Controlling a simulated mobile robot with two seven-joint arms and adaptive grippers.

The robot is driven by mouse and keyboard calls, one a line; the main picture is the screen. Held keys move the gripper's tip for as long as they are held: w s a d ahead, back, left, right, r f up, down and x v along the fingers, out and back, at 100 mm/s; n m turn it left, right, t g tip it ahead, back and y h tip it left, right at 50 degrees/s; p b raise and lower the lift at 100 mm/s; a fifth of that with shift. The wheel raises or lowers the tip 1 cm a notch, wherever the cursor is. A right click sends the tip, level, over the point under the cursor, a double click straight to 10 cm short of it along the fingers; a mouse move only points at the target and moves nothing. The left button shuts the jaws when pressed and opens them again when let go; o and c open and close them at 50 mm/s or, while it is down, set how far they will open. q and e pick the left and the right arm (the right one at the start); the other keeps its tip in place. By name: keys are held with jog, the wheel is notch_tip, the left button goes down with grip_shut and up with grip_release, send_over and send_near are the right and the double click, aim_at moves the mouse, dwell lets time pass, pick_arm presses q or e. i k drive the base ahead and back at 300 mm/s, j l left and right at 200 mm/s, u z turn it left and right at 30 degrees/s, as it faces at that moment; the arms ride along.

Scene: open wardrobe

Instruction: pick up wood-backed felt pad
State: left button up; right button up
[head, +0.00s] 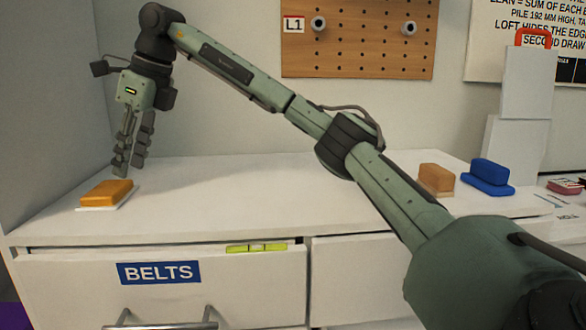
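My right gripper (129,168) hangs pointing down above the left part of the white cabinet top (270,180). Its fingers are a little apart, with nothing visible between them. Just below and left of the fingertips lies an orange-brown block (106,192) on a thin white base, apart from the gripper. I cannot tell for sure which of these is the wood-backed felt pad. My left gripper is not in view.
A blue block (488,177) on a blue base sits right of the tan one, and a pink-red item (565,187) lies beyond. A drawer labelled BELTS (160,290) is slightly open, with a yellow-green level (257,247) at its top edge. A grey side wall (55,120) stands at left.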

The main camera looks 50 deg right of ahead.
aim_at(438, 181)
jog(key=k+l+u, duration=0.5)
jog(key=k+u, duration=0.15)
jog(key=k+l+u, duration=0.1)
jog(key=k, duration=0.35)
jog(key=k+l+u, duration=0.15)
jog(key=k+l, duration=0.15)
jog(key=k+l+z, duration=0.35)
jog(key=k+l, duration=0.2)
jog(key=l, duration=0.15)
jog(key=l+z, duration=0.15)
jog(key=l, duration=0.3)
